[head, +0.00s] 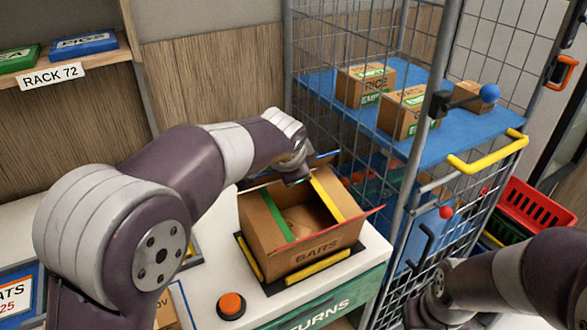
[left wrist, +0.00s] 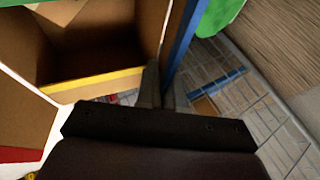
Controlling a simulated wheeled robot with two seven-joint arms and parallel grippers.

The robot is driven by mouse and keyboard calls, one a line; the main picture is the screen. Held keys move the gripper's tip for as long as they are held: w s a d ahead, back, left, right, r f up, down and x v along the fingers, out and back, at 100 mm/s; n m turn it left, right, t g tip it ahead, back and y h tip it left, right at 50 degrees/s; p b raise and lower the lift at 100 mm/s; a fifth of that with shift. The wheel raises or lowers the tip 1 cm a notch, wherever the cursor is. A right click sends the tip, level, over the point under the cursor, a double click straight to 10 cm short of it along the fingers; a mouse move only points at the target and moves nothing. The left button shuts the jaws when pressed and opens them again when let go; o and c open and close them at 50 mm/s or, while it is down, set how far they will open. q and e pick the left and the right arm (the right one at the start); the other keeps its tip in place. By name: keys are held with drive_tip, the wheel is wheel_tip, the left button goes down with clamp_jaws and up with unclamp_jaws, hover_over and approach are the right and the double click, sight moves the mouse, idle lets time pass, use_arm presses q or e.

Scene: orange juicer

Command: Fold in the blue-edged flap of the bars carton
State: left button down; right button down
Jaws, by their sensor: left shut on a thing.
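The bars carton (head: 315,252) stands open-topped on the counter. Its green-edged flap (head: 277,215) and yellow-edged flap (head: 328,195) lean in over the opening from the left and right. The red-edged flap (head: 355,222) sticks outward at the front. The blue-edged flap (head: 325,158) is at the back, partly hidden by my arm; its blue edge also shows in the left wrist view (left wrist: 186,40). My left gripper (head: 300,178) is at that back side, its fingers (left wrist: 164,85) shut on the blue-edged flap. My right gripper (head: 425,305) is low at right, away from the carton, its jaws unclear.
The carton sits between yellow bars (head: 318,267) on a dark mat. An orange button (head: 231,304) is in front of it on the counter. A wire cage cart (head: 400,210) with several small cartons on a blue shelf (head: 430,145) stands close at right.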

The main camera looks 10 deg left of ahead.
use_arm(q)
drive_tip(key=c, duration=1.3)
unclamp_jaws()
drive_tip(key=shift+c, duration=0.2)
drive_tip(key=v, duration=1.2)
drive_tip(key=shift+s+r, duration=0.2)
drive_tip(key=shift+r, duration=0.1)
